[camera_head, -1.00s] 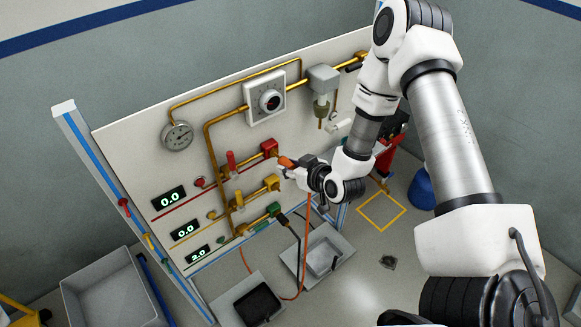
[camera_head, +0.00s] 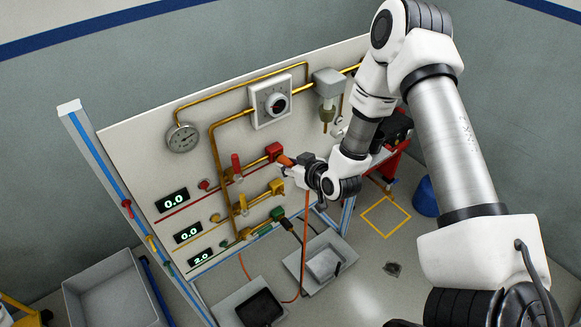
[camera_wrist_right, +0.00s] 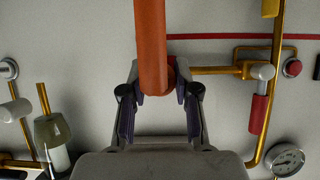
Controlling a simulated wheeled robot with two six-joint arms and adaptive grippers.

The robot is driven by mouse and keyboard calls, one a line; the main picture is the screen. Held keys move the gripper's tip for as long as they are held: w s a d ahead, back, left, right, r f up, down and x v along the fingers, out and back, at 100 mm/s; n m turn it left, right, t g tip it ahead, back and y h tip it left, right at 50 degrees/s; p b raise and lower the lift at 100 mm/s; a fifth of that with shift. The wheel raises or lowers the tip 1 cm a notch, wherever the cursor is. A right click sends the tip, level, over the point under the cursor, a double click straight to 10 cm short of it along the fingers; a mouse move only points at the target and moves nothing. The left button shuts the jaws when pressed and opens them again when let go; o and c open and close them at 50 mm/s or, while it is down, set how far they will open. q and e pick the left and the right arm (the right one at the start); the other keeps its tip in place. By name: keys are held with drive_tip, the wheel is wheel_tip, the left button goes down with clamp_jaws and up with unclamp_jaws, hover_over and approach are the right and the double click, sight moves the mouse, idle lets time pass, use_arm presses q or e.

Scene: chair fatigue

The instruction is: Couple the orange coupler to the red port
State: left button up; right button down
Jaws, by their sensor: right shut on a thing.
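The red port (camera_head: 274,152) is a red block on the upper pipe row of the white panel. The orange coupler (camera_head: 285,160) lies right against or just in front of it; I cannot tell whether it is seated. My right gripper (camera_head: 290,170) is shut on the coupler from the front right. In the right wrist view the coupler (camera_wrist_right: 151,45) runs down between the gripper's fingers (camera_wrist_right: 160,95) and hides most of the port. An orange hose (camera_head: 306,215) hangs below the gripper. My left gripper is not in view.
Below sit a yellow port (camera_head: 276,187) and a green port (camera_head: 277,213) with a black hose. A red-handled valve (camera_head: 236,167) is left of the red port. Grey trays (camera_head: 320,262) stand below. Displays read 0.0, 0.0 and 2.0.

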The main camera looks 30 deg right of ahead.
drive_tip(key=c, duration=0.8)
unclamp_jaws()
drive_tip(key=shift+o, duration=0.2)
drive_tip(key=v, duration=0.7)
drive_tip(key=shift+s, duration=0.2)
drive_tip(key=shift+w, duration=0.1)
